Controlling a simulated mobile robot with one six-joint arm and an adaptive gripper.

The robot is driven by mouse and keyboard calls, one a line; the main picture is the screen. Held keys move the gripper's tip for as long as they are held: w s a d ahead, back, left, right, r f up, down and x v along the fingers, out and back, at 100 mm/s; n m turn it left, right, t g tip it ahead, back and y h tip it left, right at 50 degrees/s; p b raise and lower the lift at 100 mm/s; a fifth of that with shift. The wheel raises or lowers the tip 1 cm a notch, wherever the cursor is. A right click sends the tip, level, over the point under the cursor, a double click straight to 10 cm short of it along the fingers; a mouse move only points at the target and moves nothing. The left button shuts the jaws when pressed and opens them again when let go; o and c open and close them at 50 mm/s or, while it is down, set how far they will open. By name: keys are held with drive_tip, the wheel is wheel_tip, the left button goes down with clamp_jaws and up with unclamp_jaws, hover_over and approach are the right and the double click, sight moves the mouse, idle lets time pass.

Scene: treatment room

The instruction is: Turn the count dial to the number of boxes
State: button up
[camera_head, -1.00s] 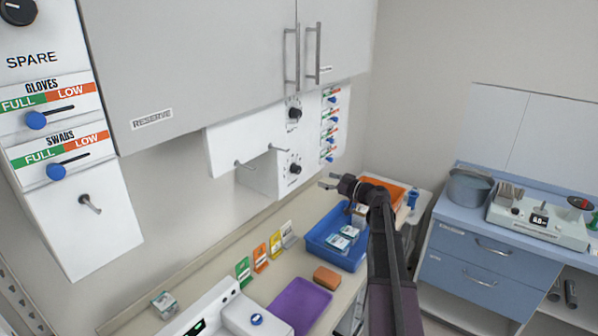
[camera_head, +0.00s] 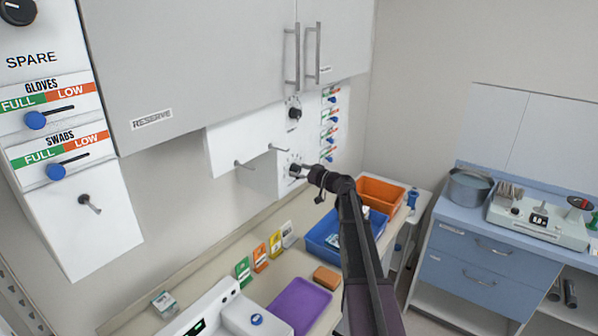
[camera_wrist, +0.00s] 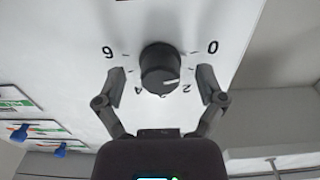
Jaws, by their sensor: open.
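The count dial (camera_wrist: 160,68) is a black knob on a white panel in the wrist view. The numbers 0, 2, 4 and 6 show around it, and its white mark points about toward 2. My gripper (camera_wrist: 163,84) is open, one finger on each side of the knob; I cannot tell if either touches it. In the head view my gripper (camera_head: 299,171) is at the lower dial and mostly covers it. White-and-green boxes (camera_head: 334,240) lie in the blue tray (camera_head: 318,236), mostly hidden by my arm. Another small box (camera_head: 164,303) sits on the counter at left.
Another black dial (camera_head: 293,113) is above on the panel. Sliders (camera_head: 330,130) are to the right. An orange bin (camera_head: 382,192), purple mat (camera_head: 300,305) and sponge (camera_head: 326,277) are on the counter.

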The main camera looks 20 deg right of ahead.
drive_tip(key=c, duration=1.2)
drive_tip(key=shift+o, duration=0.2)
drive_tip(key=shift+m, duration=0.5)
drive_tip(key=m, duration=0.9)
drive_tip(key=shift+w+m, duration=0.1)
drive_tip(key=shift+m, duration=0.3)
drive_tip(key=m, duration=0.5)
drive_tip(key=shift+r, duration=0.1)
drive_tip(key=m, duration=0.5)
